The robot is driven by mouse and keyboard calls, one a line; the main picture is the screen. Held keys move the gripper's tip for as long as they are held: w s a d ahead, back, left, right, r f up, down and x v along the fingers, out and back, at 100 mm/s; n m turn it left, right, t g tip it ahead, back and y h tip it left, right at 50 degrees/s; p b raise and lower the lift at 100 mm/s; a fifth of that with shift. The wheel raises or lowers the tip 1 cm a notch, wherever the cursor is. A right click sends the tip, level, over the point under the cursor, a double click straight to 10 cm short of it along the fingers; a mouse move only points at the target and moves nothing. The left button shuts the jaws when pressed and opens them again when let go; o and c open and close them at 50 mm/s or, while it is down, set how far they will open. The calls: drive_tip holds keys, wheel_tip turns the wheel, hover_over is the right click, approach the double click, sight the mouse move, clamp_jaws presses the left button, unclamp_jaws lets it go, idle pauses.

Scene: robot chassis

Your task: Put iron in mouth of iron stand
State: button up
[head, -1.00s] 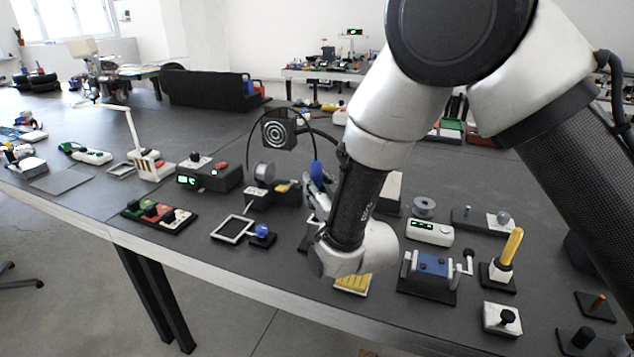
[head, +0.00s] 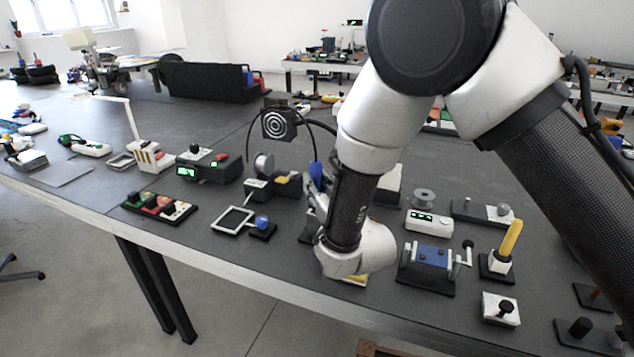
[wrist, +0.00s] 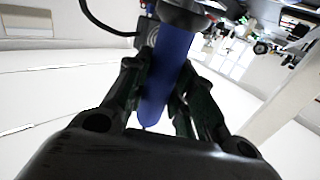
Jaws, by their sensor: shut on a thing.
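The soldering iron's blue handle (head: 316,171) stands near upright just left of my forearm. My gripper (head: 314,190), partly hidden by the arm, is shut on this handle. In the wrist view the blue handle (wrist: 168,65) lies between the two dark fingers of my gripper (wrist: 160,82). The iron's tip is not clearly visible. What looks like the iron stand (head: 287,186), a dark base with a yellow pad and a silver round holder (head: 263,164), is left of my gripper. The iron is apart from the holder.
A round-grilled fan (head: 279,123) stands behind the stand, with a black cable arching nearby. A black box with green displays (head: 208,170) is to the left. A small frame (head: 233,219) lies in front. A blue crank device (head: 430,258) is right of my arm.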

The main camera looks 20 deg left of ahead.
drive_tip(key=shift+f, duration=0.85)
drive_tip(key=o, duration=1)
drive_tip(key=shift+o, duration=0.2)
drive_tip(key=shift+s, duration=0.1)
drive_tip(key=v, duration=1.1)
drive_tip(key=shift+s+d, duration=0.25)
drive_tip(key=shift+d, duration=0.1)
wheel_tip(320, 180, up, 10)
